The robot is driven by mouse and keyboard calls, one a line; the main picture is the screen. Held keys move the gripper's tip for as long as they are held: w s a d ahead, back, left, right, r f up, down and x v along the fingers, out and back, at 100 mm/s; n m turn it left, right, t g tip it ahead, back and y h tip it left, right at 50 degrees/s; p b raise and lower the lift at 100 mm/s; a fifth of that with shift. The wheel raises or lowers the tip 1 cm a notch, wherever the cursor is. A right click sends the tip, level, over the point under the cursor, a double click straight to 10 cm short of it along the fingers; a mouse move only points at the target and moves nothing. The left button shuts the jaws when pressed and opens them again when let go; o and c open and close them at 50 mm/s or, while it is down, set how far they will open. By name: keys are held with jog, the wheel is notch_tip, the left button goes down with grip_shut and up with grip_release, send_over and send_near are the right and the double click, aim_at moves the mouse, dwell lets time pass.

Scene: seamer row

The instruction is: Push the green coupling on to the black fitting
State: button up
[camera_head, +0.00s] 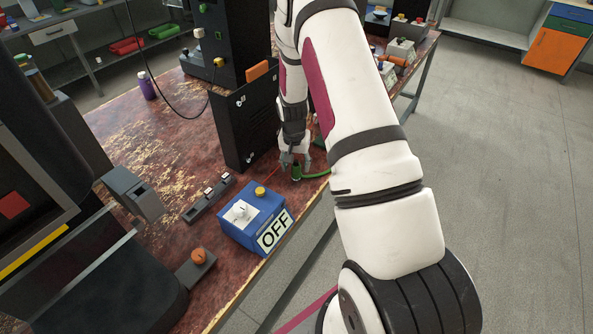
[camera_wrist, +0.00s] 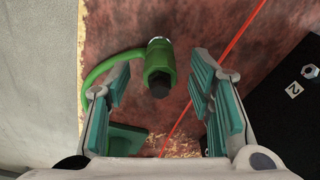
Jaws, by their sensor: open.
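The green coupling (camera_wrist: 159,66) shows in the wrist view as an upright-looking green body with a silvery ring at its far end and a green hose curving off to the left. A black hexagonal piece (camera_wrist: 160,88) shows at its near end; I cannot tell whether this is the black fitting or part of the coupling. My gripper (camera_wrist: 162,76) is open, with teal-padded fingers on either side of the coupling and gaps to both. In the head view the green coupling (camera_head: 296,172) is by the bench edge, just below my gripper (camera_head: 294,161).
A black panel box (camera_head: 245,125) stands left of my gripper. A blue switch box marked OFF (camera_head: 254,217) sits nearer on the worn red bench (camera_head: 165,135). A green plate (camera_wrist: 124,138) and a thin red line (camera_wrist: 232,50) show in the wrist view. Open floor lies right.

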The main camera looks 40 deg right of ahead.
jog(key=shift+w+d+f, duration=0.1)
jog(key=shift+w+f, duration=0.05)
jog(key=shift+f, duration=1.05)
jog(key=c, duration=1.1)
jog(key=shift+c, duration=0.2)
jog(key=shift+r, duration=0.1)
jog(key=shift+r, duration=0.85)
jog(key=shift+s+r, duration=0.55)
jog(key=shift+r, duration=0.35)
jog(key=s+r, duration=0.1)
jog(key=s, duration=1.4)
jog(key=shift+d+r, duration=0.15)
jog(key=shift+d, duration=0.15)
